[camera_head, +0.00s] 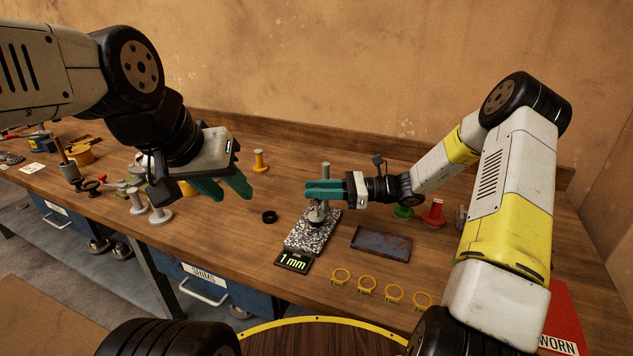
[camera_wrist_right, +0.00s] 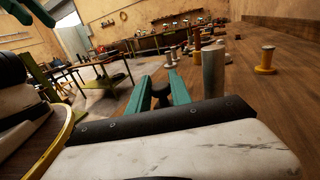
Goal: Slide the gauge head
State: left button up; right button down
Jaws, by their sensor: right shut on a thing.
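The gauge stand has a speckled stone base (camera_head: 312,232) with an upright grey post (camera_head: 325,171). A small display (camera_head: 294,261) in front of it reads "1 mm". My right gripper (camera_head: 324,190) reaches in from the right at the post, its green fingers shut on the gauge head, which they mostly hide. In the right wrist view a dark round part of the gauge head (camera_wrist_right: 160,91) shows between the fingers, with the post (camera_wrist_right: 213,70) beside them. My left gripper (camera_head: 224,189) is open and empty above the table, left of the stand.
A black ring (camera_head: 269,217) lies left of the stand. A dark blue tray (camera_head: 381,243) lies to its right, and several yellow clips (camera_head: 367,285) in front. A yellow spool (camera_head: 260,161) stands behind, red (camera_head: 434,213) and green ones to the right. Several parts stand at the left.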

jog(key=shift+r, duration=0.1)
notch_tip(320, 180, up, 4)
jog(key=shift+f, duration=0.1)
jog(key=c, duration=1.2)
grip_release()
jog(key=shift+c, duration=0.2)
jog(key=d, duration=0.8)
jog(key=shift+a, duration=0.1)
